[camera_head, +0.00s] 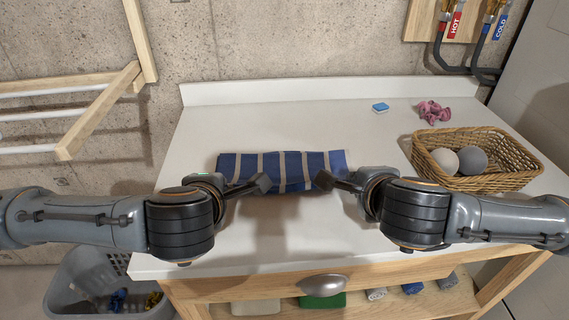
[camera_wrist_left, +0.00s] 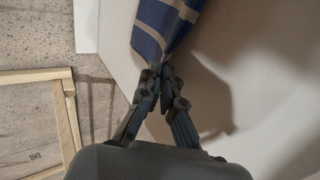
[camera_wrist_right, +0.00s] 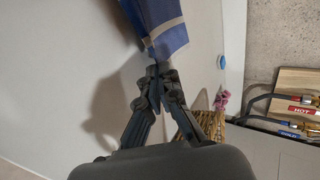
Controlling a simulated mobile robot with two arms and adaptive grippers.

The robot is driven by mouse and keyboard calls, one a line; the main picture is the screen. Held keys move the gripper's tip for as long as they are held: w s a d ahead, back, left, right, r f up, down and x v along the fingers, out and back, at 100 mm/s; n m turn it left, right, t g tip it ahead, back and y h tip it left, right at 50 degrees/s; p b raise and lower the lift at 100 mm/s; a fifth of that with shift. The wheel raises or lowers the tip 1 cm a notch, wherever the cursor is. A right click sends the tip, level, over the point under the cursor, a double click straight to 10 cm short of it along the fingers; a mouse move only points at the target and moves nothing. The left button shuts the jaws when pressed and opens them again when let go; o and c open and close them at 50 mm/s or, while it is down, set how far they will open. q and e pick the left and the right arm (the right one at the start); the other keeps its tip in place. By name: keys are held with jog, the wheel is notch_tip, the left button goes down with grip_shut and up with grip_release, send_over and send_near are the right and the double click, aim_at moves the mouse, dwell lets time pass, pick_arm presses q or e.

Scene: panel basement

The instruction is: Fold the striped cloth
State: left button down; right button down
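The striped cloth (camera_head: 285,168), blue with pale stripes, lies as a narrow band across the white tabletop. My left gripper (camera_head: 264,183) is at the cloth's near edge, left of its middle. In the left wrist view its fingertips (camera_wrist_left: 166,72) are together on the cloth's corner (camera_wrist_left: 165,25). My right gripper (camera_head: 323,180) is at the near edge on the right. In the right wrist view its fingertips (camera_wrist_right: 158,70) close on the cloth's other corner (camera_wrist_right: 165,30). The near edge between the grippers looks slightly lifted, and shadows fall on the table below.
A wicker basket (camera_head: 424,172) with two balls stands at the right of the table. A blue sponge (camera_head: 380,107) and a pink crumpled item (camera_head: 434,112) lie behind it. The table's front left area (camera_head: 250,240) is clear. A grey laundry basket (camera_head: 85,285) stands below left.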

pick_arm(q)
jog(key=c, duration=1.2)
grip_release()
pick_arm(e)
jog(key=c, duration=1.2)
grip_release()
pick_arm(q)
jog(key=r, duration=0.3)
jog(key=s+r, duration=0.1)
jog(key=r, duration=0.2)
jog(key=s+r, duration=0.1)
jog(key=r, duration=0.2)
pick_arm(e)
jog(key=r, duration=0.3)
jog(key=s+r, duration=0.1)
jog(key=r, duration=0.2)
jog(key=s+r, duration=0.1)
jog(key=r, duration=0.2)
